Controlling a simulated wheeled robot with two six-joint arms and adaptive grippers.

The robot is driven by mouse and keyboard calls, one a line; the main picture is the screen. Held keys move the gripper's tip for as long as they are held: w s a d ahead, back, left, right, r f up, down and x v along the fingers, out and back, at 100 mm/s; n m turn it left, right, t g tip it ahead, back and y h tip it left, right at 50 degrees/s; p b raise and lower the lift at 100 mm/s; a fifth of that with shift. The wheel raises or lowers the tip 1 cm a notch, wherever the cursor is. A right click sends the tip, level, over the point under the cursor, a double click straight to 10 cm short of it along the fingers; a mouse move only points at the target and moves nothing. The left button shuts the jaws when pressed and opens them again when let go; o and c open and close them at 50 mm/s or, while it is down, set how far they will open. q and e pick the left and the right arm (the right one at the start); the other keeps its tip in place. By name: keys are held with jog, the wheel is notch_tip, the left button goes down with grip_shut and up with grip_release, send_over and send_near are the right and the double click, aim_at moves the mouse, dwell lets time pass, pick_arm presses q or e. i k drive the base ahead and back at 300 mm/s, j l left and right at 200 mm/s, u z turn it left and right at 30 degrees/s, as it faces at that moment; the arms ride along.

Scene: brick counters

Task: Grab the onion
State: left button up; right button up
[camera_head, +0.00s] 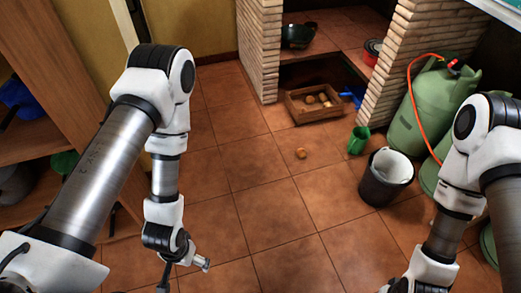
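A small round orange-brown onion (301,153) lies alone on the tiled floor, near the middle of the head view. My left gripper (184,276) hangs at the bottom edge, left of the onion and well apart from it. Its fingers look spread, with nothing seen between them, though the frame edge cuts part of it off. My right arm comes down at the right side, and its gripper is below the frame.
A wooden crate (291,112) with several round brownish items stands behind the onion. Wooden shelves (75,65) stand at left. The floor around the onion is clear.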

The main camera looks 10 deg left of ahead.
aim_at(301, 153)
jog(key=i+j+z, duration=0.25)
jog(key=i, duration=0.2)
jog(key=i+j+z, duration=0.2)
jog(key=i, duration=0.25)
jog(key=i+j+z, duration=0.25)
jog(key=i, duration=0.2)
